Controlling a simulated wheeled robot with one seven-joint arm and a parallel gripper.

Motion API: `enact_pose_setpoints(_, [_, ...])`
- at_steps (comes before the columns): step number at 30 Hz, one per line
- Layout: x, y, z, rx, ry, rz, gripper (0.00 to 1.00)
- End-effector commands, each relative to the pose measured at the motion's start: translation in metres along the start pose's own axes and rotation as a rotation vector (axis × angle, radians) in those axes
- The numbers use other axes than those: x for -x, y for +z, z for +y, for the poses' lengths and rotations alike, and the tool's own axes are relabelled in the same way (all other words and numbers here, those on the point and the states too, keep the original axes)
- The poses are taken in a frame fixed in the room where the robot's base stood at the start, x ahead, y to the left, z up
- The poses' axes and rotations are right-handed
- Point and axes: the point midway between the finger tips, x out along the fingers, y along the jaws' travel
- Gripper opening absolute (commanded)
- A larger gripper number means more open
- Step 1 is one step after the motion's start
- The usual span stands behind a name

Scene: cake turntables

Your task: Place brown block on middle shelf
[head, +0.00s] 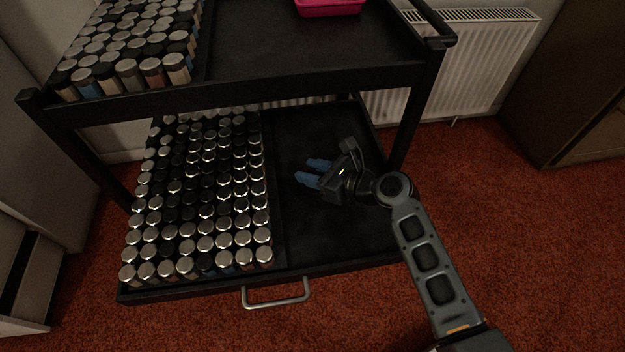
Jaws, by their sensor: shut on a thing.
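My gripper (309,173), with two blue fingers, is over the bare right part of the lower visible shelf (350,235) of a black cart. The fingers point left, toward the rows of jars, with a small gap between them. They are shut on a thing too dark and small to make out. No brown block can be made out anywhere else. My arm reaches in from the lower right, past the cart's right side and under the top shelf (300,45). Whether the gripper touches the shelf surface cannot be told.
Silver-capped jars (200,190) fill the lower shelf's left half. More jars (135,45) and a pink tray (330,6) are on the top shelf. A right post (415,110) stands near my arm. A metal handle (277,303) sticks out in front. A radiator (480,60) is behind.

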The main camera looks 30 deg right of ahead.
Motion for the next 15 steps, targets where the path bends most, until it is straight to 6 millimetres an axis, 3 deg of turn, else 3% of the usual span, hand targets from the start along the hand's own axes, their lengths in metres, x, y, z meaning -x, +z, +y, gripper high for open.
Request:
enact_pose_setpoints(1, [-0.0050,-0.0122,0.0002,-0.002,0.001,0.001,0.07])
enact_pose_setpoints(3, [-0.0078,-0.0185,0.0003,-0.002,0.001,0.000,0.07])
enact_pose_setpoints(14, [-0.0085,-0.0204,0.0002,-0.001,0.001,0.000,0.07])
enact_pose_setpoints(15, [-0.0085,-0.0204,0.0001,-0.001,0.000,0.000,0.37])
